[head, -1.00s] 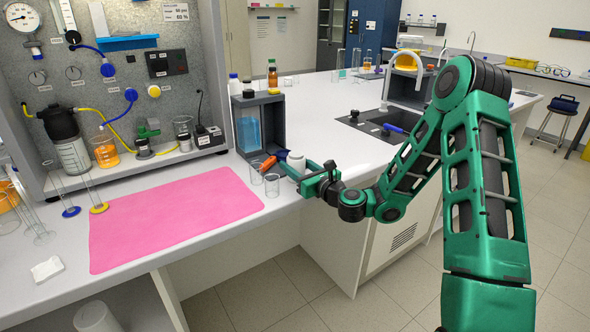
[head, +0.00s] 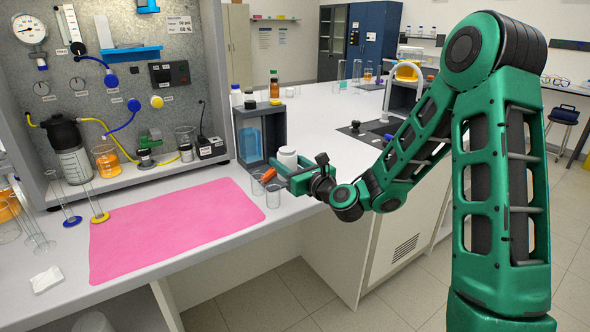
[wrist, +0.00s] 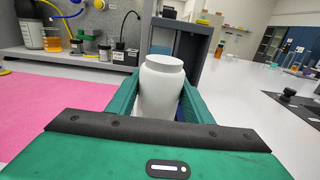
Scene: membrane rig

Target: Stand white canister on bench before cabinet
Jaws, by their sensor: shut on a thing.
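The white canister (wrist: 161,86) is upright between the two green fingers of my gripper (wrist: 160,100) in the wrist view. In the head view the canister (head: 287,156) shows above my gripper (head: 283,176), which is shut on it near the bench (head: 230,238) edge. The canister's base is hidden, so I cannot tell whether it touches the bench. A small grey open-fronted cabinet (head: 278,129) with a blue bottle inside stands just behind the canister; it also fills the space behind it in the wrist view (wrist: 190,40).
Two clear glass beakers (head: 273,196) stand on the bench just in front of my gripper, with an orange-red thing (head: 268,175) close by. A pink mat (head: 175,225) lies to the left. Bottles stand behind the cabinet. The white bench top to the right is largely clear.

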